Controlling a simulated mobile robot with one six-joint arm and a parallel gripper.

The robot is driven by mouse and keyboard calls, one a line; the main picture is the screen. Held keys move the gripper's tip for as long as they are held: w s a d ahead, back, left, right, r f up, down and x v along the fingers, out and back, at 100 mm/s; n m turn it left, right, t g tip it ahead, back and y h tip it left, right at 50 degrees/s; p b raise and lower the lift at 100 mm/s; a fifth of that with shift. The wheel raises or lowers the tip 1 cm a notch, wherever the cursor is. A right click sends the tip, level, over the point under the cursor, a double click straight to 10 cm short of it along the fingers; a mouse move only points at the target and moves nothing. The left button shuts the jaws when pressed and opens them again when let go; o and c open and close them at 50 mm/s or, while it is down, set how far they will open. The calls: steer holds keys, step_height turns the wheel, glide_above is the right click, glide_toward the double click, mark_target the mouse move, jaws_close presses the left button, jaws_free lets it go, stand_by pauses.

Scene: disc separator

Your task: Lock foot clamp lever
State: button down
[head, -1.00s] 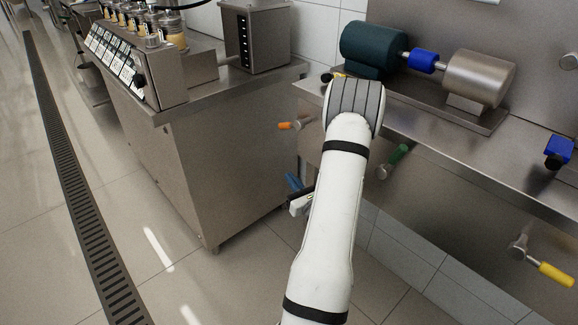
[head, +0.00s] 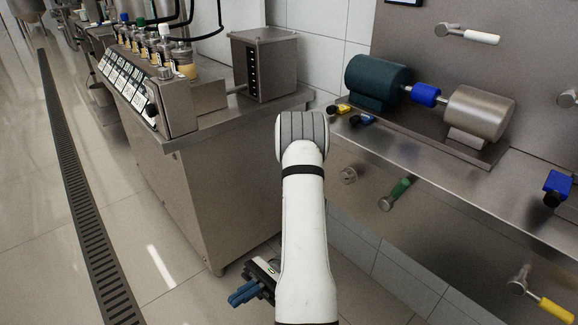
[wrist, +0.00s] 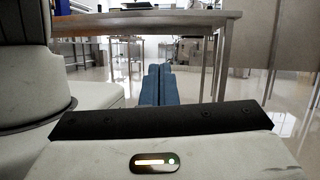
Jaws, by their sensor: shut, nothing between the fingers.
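Several coloured lever handles sit on the steel machine at right; I cannot tell which one is the foot clamp lever. A green lever (head: 398,192) and a yellow lever (head: 554,312) are on its lower front panel. A round metal hub (head: 348,175) shows left of the green lever; any handle on it is hidden behind my arm. A white lever (head: 481,38) is on the upper back panel. My gripper (head: 240,294) has blue fingers, held low over the floor, left of my forearm and apart from every lever. Its fingers are together and empty in the wrist view (wrist: 158,84).
A steel cabinet (head: 215,190) with a label panel stands close at left. A dark green motor (head: 378,82) and a steel drum sit on the machine's ledge. A blue clamp (head: 558,186) is at the right edge. Floor by the drain (head: 92,235) is clear.

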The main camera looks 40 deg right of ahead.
steer(key=s+d+r+n+g+h+p, duration=0.1)
steer(key=s+d+n+g+h, duration=0.2)
steer(key=s+n+g+h, duration=0.4)
steer(key=s+d+r+n+g+h, duration=0.1)
steer(key=s+d+n+g+h, duration=0.3)
steer(key=g, duration=0.6)
steer(key=w+d+n+g+h+p, duration=0.1)
steer(key=w+d+n+h, duration=0.1)
steer(key=d+n+h, duration=0.6)
steer(key=w+d+n+h+p, duration=0.1)
steer(key=d+n+h, duration=0.3)
steer(key=h, duration=0.8)
steer(key=w+d+f+n+t+h+p, duration=0.1)
steer(key=w+d+n+t+h+p, duration=0.15)
steer(key=w+n+t+h, duration=1.8)
steer(key=w+d+r+m+t+y+p, duration=0.2)
steer(key=w+d+r+t+y+p, duration=0.3)
steer(key=w+d+r+y+p, duration=0.2)
steer(key=shift+d+y+p, duration=0.3)
steer(key=shift+d+y, duration=0.05)
steer(key=shift+d, duration=0.65)
